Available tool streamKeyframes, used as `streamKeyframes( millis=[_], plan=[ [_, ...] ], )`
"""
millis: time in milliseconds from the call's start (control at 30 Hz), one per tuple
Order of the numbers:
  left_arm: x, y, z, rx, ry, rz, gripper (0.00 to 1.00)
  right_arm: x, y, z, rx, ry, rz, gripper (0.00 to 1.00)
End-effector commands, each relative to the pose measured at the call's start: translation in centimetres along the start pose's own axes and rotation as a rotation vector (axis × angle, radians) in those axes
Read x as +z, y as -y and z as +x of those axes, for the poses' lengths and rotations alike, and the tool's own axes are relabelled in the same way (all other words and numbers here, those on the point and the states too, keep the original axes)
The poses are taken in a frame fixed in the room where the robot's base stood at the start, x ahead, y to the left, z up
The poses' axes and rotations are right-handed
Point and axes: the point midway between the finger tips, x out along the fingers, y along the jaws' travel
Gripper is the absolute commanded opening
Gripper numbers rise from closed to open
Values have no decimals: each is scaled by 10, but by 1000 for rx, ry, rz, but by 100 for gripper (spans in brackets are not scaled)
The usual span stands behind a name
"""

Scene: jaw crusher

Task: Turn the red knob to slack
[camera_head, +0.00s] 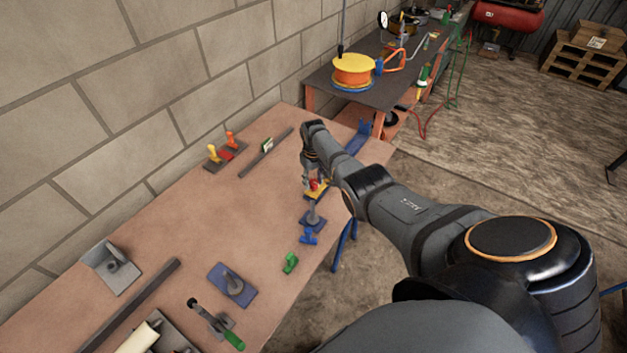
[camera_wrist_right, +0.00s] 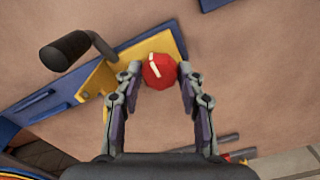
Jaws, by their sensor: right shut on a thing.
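The red knob (camera_wrist_right: 160,71) is a faceted red piece with a pale mark on its top. It sits on a yellow plate (camera_wrist_right: 150,48) fixed to a blue base (camera_wrist_right: 40,103). In the right wrist view my right gripper (camera_wrist_right: 160,76) has one finger on each side of the knob and is shut on it. In the head view the red knob (camera_head: 314,185) shows small beneath my right gripper (camera_head: 311,178), near the right edge of the workbench. A dark crank handle (camera_wrist_right: 68,50) stands beside the yellow plate. My left gripper is not in view.
The brown workbench (camera_head: 200,215) bears a grey-blue fixture (camera_head: 313,219), a blue piece (camera_head: 309,236), a green piece (camera_head: 290,263) and a blue plate with a post (camera_head: 232,285). A block wall (camera_head: 180,75) bounds the left. The middle of the bench is clear.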

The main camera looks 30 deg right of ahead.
Motion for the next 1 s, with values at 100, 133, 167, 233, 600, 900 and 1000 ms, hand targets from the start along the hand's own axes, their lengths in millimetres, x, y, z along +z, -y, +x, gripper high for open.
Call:
streamKeyframes(
  millis=[100, 133, 167, 233, 600, 900, 1000],
  plan=[
    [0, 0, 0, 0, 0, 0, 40, 0, 0, 0, 0, 1, -2, 7],
    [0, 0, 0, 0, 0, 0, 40, 0, 0, 0, 0, 1, -2, 7],
    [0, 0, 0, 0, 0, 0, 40, 0, 0, 0, 0, 1, -2, 7],
    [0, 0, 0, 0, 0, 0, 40, 0, 0, 0, 0, 1, -2, 7],
    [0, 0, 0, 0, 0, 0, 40, 0, 0, 0, 0, 0, 0, 62],
    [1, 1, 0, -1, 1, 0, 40, -1, 0, -10, 1, -3, 0, 62],
    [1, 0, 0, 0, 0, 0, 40, -1, -1, -26, 1, -4, 0, 62]
  ],
)
